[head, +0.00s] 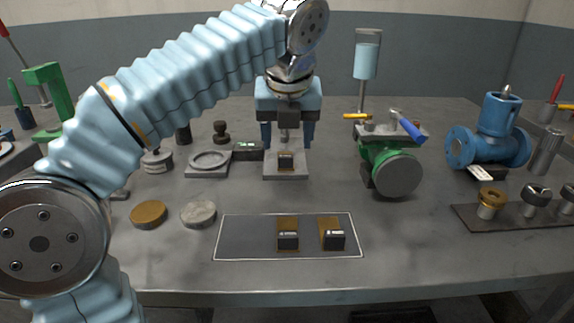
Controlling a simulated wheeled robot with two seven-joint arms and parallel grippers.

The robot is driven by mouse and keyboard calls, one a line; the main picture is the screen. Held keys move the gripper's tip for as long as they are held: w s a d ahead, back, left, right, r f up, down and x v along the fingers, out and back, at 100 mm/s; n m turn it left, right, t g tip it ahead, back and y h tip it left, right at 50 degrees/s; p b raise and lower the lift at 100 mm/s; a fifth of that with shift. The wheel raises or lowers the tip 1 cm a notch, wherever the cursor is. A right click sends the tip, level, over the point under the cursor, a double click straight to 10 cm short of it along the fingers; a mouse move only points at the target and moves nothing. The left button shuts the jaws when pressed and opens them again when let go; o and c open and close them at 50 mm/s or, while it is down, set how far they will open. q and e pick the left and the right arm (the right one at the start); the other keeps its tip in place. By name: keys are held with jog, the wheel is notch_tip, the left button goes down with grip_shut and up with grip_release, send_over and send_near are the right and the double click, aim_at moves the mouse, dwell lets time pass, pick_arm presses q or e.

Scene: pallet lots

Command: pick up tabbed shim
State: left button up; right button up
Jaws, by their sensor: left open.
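Two tabbed shims, brown-gold with dark tab ends bearing small pale labels, lie on a dark white-edged mat (232,240): the left shim (288,224) and the right shim (329,224). A similar small brown and dark piece (286,161) is on a square grey plate (272,172) farther back. My left gripper (288,142) points down with its fingers apart, around or in front of a thin metal post above that plate. Nothing shows held in it; its exact depth is hard to tell. My right gripper is not in view.
Two round discs (149,214) lie left of the mat. A grey ring plate (208,162) is behind them. A green valve (393,169) and a blue valve (492,143) stand at right, near a dark tray (470,216) of fittings. The bench front is clear.

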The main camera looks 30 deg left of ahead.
aim_at(286, 158)
pick_arm(q)
jog(key=b+x, duration=0.1)
jog(key=x, duration=0.5)
jog(key=shift+a, duration=0.15)
jog(key=shift+c, duration=0.3)
grip_shut()
